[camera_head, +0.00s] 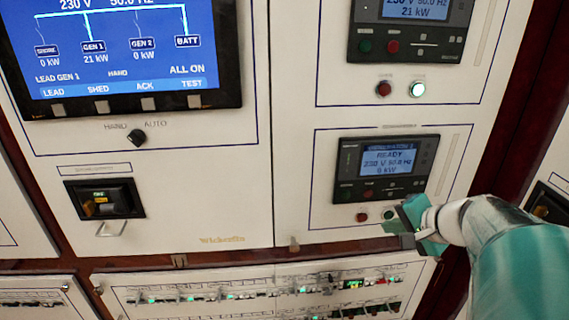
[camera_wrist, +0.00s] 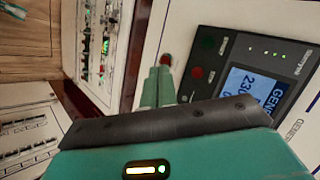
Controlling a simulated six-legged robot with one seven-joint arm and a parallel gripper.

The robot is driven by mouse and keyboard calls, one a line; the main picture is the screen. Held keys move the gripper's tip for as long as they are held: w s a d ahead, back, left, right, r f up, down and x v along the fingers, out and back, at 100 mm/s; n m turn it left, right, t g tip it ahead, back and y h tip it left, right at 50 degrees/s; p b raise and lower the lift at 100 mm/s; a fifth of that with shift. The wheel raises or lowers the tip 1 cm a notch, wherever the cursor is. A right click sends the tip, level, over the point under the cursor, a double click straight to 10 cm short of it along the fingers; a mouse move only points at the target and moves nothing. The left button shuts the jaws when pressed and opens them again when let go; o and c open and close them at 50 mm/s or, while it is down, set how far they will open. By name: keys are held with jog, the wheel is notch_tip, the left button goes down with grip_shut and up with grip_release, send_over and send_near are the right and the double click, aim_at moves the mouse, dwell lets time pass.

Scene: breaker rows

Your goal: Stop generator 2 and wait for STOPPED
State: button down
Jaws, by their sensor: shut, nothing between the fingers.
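Below the display are a dark green button (camera_head: 346,194) and a red button (camera_head: 369,192). In the wrist view a START button (camera_wrist: 208,42) and a red STOP button (camera_wrist: 197,73) sit beside part of the display (camera_wrist: 250,90). Below the controller are a red lamp (camera_head: 362,217) and a green lamp (camera_head: 389,214). My gripper (camera_head: 403,217) is shut and empty, just right of and below these lamps. Its teal fingers (camera_wrist: 158,86) partly cover the panel. I cannot tell whether it touches.
A large screen (camera_head: 125,55) shows GEN 1 at 21 kW and GEN 2 at 0 kW. A HAND/AUTO knob (camera_head: 137,137) is below it. An upper controller (camera_head: 410,30) reads 21 kW with a lit lamp (camera_head: 418,89). Breaker rows (camera_head: 250,290) run along the bottom.

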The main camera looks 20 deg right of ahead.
aim_at(368, 194)
jog(key=shift+w+d, duration=0.4)
jog(key=shift+w, duration=1)
jog(key=shift+w+d, duration=0.45)
jog(key=shift+w, duration=1)
jog(key=shift+w+d, duration=0.4)
jog(key=shift+w, duration=1)
jog(key=shift+w+d, duration=0.1)
jog(key=shift+w, duration=0.3)
jog(key=shift+w+d, duration=0.15)
jog(key=shift+w, duration=0.25)
jog(key=shift+s+a, duration=0.25)
jog(key=shift+s, duration=0.55)
